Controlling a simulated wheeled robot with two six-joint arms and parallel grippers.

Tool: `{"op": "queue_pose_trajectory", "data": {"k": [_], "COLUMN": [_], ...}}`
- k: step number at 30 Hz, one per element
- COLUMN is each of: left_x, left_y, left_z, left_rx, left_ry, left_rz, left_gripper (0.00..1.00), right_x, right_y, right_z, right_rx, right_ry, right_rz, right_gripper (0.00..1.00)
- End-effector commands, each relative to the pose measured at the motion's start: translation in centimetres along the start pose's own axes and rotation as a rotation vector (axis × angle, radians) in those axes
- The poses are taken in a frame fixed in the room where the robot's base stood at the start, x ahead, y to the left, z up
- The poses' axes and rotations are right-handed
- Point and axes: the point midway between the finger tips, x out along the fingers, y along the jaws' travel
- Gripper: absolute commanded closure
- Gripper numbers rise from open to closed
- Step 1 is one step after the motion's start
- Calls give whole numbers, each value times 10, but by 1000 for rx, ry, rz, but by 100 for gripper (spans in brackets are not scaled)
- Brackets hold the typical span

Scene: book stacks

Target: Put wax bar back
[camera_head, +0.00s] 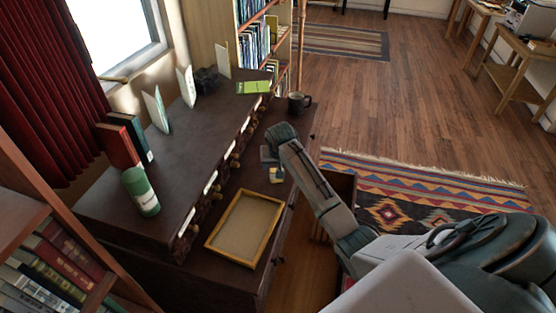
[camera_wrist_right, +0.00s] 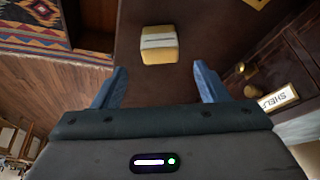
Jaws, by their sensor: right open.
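The wax bar (camera_wrist_right: 159,46), a yellow block with a pale band around it, lies on the dark brown desk surface (camera_wrist_right: 180,14). In the head view the wax bar (camera_head: 277,174) shows small beside my right gripper, partly hidden by it. My right gripper (camera_head: 269,158) points down over the desk's lower surface, behind the wooden-framed tray. In the right wrist view my right gripper (camera_wrist_right: 159,75) is open and empty, with its two blue fingers apart and the bar ahead of the gap between them. My left gripper is not in view.
A raised shelf with small knobbed drawers (camera_head: 222,183) and white labels runs along the desk. The wooden-framed tray (camera_head: 212,236) lies in front, and a mug (camera_head: 297,103) stands behind. An open drawer (camera_head: 343,184) juts out under my right arm. A green bottle (camera_head: 140,190) stands on the shelf.

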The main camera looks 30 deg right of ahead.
Motion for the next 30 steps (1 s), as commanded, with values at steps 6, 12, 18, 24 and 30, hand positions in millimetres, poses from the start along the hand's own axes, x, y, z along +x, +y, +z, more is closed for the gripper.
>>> {"op": "queue_pose_trajectory", "data": {"k": [6, 12, 18, 24, 30], "left_x": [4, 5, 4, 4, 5], "left_y": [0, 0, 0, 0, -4], "left_z": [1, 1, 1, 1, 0], "left_rx": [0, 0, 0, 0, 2], "left_ry": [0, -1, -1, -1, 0], "left_rz": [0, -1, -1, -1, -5], "left_gripper": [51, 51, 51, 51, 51], "right_x": [-33, -44, -44, -44, -15], "right_y": [0, 0, 0, 0, 2], "right_z": [0, 0, 0, 0, 18], "right_rx": [-1, -1, 0, 0, -17], "right_ry": [3, 1, 0, 0, -17], "right_rz": [0, 0, 0, 0, 4], "right_gripper": [33, 33, 33, 33, 33]}}
